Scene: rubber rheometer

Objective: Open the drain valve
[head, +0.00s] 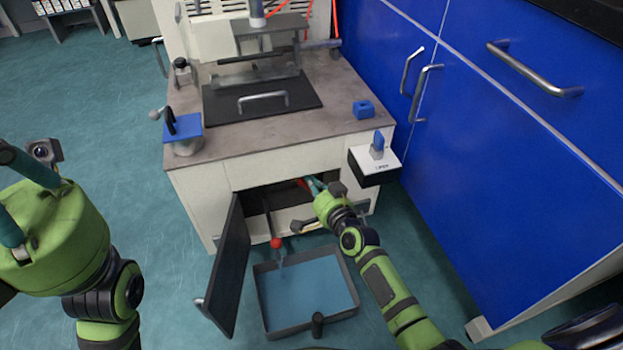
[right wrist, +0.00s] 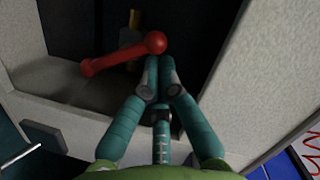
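A red lever with a ball end (right wrist: 155,43) shows in the right wrist view inside the dark opening of the machine's base, in front of a brass-coloured fitting (right wrist: 131,30). Its red also shows in the head view (head: 302,184). My right gripper (right wrist: 160,64) has its teal fingertips close together, just below the ball end; whether they touch it I cannot tell. The right gripper also shows reaching into the opening in the head view (head: 314,186). My left gripper (head: 14,195) is at the left edge, away from the machine, its fingertips cut off.
The dark cabinet door (head: 230,268) stands open at the left of the opening. A grey tray (head: 311,328) with a blue inside sits on the floor below, under a red ball (head: 276,243). A white-topped block (head: 362,155) juts out at the right, before blue cabinets (head: 480,150).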

